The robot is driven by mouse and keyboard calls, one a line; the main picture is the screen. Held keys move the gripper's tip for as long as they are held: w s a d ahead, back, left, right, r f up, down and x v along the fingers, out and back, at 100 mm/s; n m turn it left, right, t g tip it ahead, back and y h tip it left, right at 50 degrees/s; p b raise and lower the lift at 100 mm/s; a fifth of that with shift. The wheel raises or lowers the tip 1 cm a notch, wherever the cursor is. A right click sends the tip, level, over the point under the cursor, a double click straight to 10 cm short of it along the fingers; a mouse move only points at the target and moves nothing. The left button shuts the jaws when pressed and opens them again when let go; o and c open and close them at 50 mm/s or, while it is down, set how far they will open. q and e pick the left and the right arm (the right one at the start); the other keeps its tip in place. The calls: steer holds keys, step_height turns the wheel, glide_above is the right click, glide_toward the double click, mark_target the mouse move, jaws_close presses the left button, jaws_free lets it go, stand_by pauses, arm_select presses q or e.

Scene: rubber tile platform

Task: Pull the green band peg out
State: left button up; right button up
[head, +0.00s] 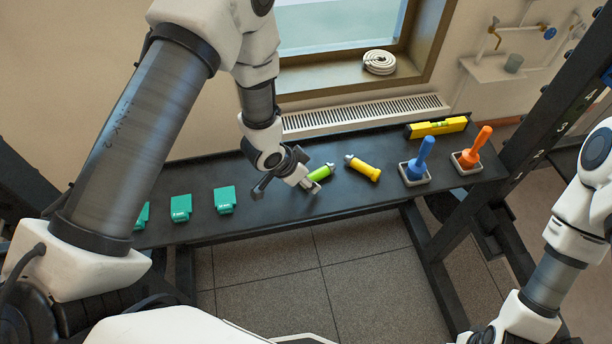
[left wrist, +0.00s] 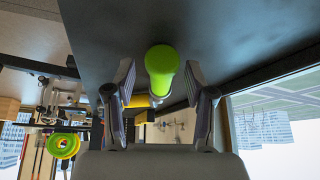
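The bright green peg (head: 320,173) is on the dark bench top, with a grey tip toward the back right. My left gripper (head: 308,184) is at its near left end. In the left wrist view the rounded green end of the peg (left wrist: 162,62) faces the camera between the two fingers of my left gripper (left wrist: 160,95). The fingers are apart, with a visible gap on each side of the peg. How the far end of the peg is seated is hidden. My right arm shows at the right, but its gripper is out of view.
A yellow peg (head: 363,169) of similar shape is just right of the green one. A blue peg (head: 420,158) and an orange peg (head: 475,147) stand in square holders. A yellow level (head: 438,127) lies behind. Teal blocks (head: 224,201) are to the left.

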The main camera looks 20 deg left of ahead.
arm_select(q)
steer(key=v, duration=0.7)
steer(key=shift+r, duration=0.35)
steer(key=shift+s, duration=0.1)
